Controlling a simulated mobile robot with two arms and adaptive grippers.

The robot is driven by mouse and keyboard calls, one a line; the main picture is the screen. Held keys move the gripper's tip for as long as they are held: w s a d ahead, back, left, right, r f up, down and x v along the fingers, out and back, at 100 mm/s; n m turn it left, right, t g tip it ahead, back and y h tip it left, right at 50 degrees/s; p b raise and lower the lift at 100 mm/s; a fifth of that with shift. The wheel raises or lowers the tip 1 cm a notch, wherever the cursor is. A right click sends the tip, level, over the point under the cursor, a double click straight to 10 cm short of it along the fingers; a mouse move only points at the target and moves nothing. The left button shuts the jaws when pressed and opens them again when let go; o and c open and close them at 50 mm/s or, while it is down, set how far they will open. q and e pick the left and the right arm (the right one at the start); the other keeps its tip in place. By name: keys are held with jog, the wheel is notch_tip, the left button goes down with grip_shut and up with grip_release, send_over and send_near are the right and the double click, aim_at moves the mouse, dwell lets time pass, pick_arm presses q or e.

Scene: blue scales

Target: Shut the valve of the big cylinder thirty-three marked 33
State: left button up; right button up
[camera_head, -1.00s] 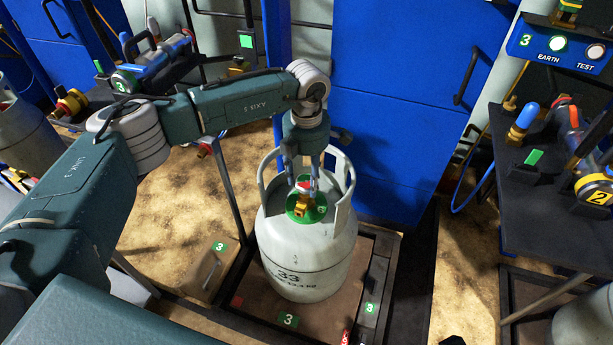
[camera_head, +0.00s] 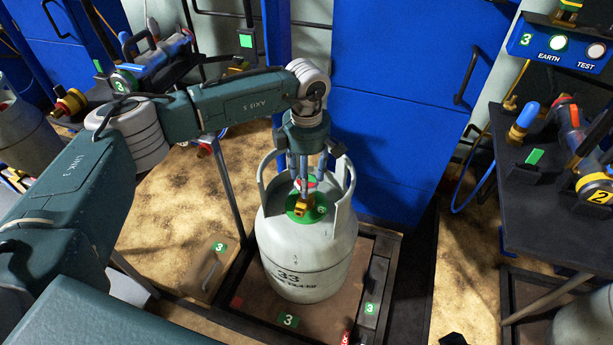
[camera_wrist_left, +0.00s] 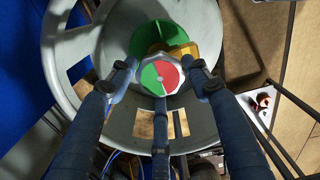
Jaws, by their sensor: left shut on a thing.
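The big grey cylinder (camera_head: 305,245) marked 33 stands upright on a brown-topped scale platform (camera_head: 258,300), with a collar with openings around its top. Its valve handwheel has a red and green face and shows in the wrist view (camera_wrist_left: 161,77) above a brass valve body (camera_wrist_left: 185,52) and a green disc (camera_wrist_left: 150,35). My left gripper (camera_head: 305,180) points down inside the collar, its fingers shut around the handwheel, which also shows between the fingers in the wrist view. The fingers partly hide the handwheel in the head view. My right gripper is not in view.
A blue cabinet (camera_head: 400,120) stands close behind the cylinder. A dark bench (camera_head: 545,200) with fittings is at the right, another (camera_head: 85,118) at the back left. Part of another grey cylinder (camera_head: 588,325) shows at bottom right.

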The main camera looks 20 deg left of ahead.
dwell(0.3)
pick_arm(q)
jog(key=o, duration=1.2)
jog(key=shift+c, duration=0.2)
jog(key=shift+r, duration=0.1)
notch_tip(320, 180, up, 12)
